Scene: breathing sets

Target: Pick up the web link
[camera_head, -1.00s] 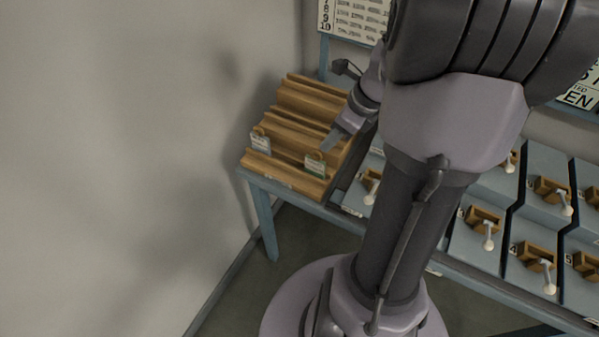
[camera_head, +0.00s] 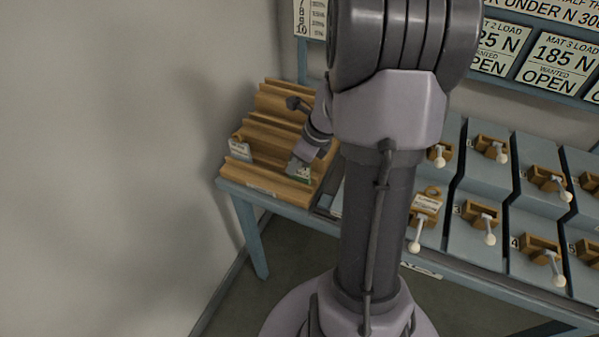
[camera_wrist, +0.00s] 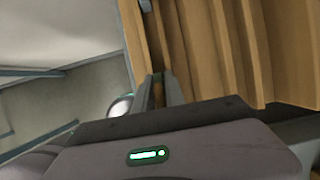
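Two small labelled links stand on the stepped wooden rack; their labels are too small to read, so I cannot tell which is the web link. One link (camera_head: 239,149) with a pale label and wooden top stands at the rack's left. In the wrist view, my gripper's fingers (camera_wrist: 158,84) point at the rack with a narrow gap.
The wooden rack (camera_head: 262,183) sits on a blue table's left end, close to the grey wall (camera_head: 110,150). Several grey stations with wooden blocks and white-knobbed levers (camera_head: 487,222) stand to the right. One block (camera_head: 427,205) bears a labelled piece. Signs hang behind.

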